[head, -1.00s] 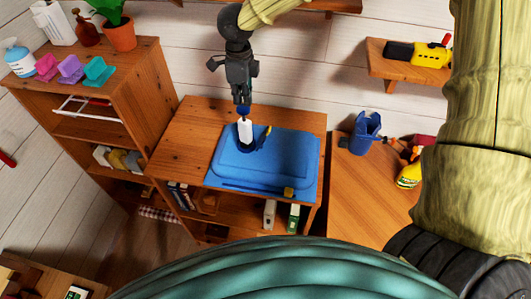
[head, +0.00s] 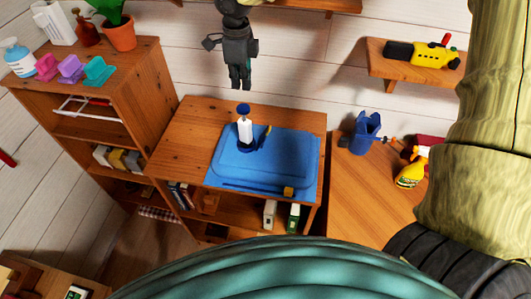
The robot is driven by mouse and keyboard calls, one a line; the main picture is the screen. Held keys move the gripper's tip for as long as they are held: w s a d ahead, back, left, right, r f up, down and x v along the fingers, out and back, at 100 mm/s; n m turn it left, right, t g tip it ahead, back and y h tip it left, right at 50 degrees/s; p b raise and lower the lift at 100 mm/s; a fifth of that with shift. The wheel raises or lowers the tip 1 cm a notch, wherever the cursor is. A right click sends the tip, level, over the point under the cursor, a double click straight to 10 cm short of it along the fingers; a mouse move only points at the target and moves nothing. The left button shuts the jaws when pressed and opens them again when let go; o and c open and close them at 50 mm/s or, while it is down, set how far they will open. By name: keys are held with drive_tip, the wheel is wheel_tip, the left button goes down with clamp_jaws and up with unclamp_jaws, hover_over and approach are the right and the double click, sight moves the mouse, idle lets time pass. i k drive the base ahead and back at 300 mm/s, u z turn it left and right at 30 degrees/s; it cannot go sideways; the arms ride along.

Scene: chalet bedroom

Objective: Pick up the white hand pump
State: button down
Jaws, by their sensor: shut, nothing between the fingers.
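The white hand pump (head: 245,130) stands upright at the back left part of the blue tray, on the low wooden cabinet. It has a white body, a blue top and a dark base. My gripper (head: 240,86) is above the pump, pointing down, with its fingers shut and empty. A clear gap shows between the fingertips and the pump's blue top.
A blue jug (head: 364,133) and a yellow spray bottle (head: 410,170) stand on the right-hand table. A wall shelf (head: 385,70) is at upper right.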

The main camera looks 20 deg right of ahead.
sight(244, 128)
drive_tip(key=k, duration=1)
